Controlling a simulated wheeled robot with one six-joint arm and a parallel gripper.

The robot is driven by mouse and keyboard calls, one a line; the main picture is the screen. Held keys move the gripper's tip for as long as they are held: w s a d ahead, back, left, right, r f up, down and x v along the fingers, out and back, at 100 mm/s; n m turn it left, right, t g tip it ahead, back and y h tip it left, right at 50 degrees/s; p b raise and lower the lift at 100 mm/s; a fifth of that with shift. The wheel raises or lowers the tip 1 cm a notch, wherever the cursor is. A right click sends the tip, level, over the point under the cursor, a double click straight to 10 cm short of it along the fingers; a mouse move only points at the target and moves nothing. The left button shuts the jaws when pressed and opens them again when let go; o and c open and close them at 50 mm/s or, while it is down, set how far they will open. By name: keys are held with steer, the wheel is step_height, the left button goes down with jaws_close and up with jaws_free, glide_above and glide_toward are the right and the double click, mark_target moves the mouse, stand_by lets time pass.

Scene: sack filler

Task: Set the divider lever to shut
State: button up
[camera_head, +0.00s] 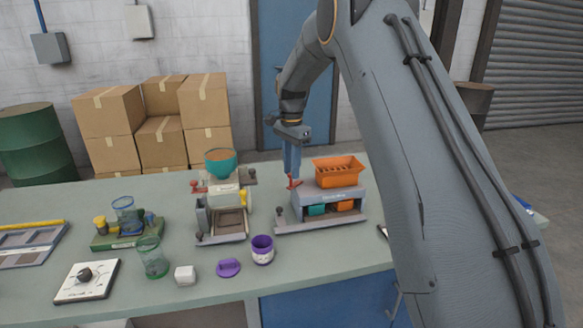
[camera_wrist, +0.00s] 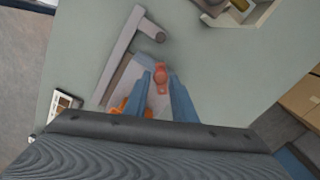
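A grey machine (camera_head: 311,192) with an orange hopper (camera_head: 338,171) on top stands on the bench. A teal bin (camera_head: 316,210) and an orange bin (camera_head: 344,205) sit in its front. A red lever (camera_head: 293,182), which looks like the divider lever, stands at its left side. My gripper (camera_head: 291,172) points down over this lever. The fingers are apart, with a gap showing beside the lever. Which lever position is shut cannot be read.
Left of the machine stands another one (camera_head: 222,212) with a teal bowl (camera_head: 221,162) on top.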

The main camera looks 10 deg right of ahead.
jaws_close()
steer(key=n, duration=0.1)
steer(key=d+n, duration=0.1)
steer(key=n, duration=0.1)
steer(key=s+n, duration=0.1)
steer(key=n, duration=0.1)
steer(key=shift+s+d, duration=0.1)
steer(key=shift+d, duration=0.15)
steer(key=n, duration=0.2)
steer(key=d+n, duration=0.2)
steer(key=n, duration=0.1)
steer(key=shift+s+r+n, duration=0.1)
steer(key=shift+s+n, duration=0.1)
steer(key=shift+n, duration=0.1)
steer(key=shift+o, duration=2.1)
jaws_free()
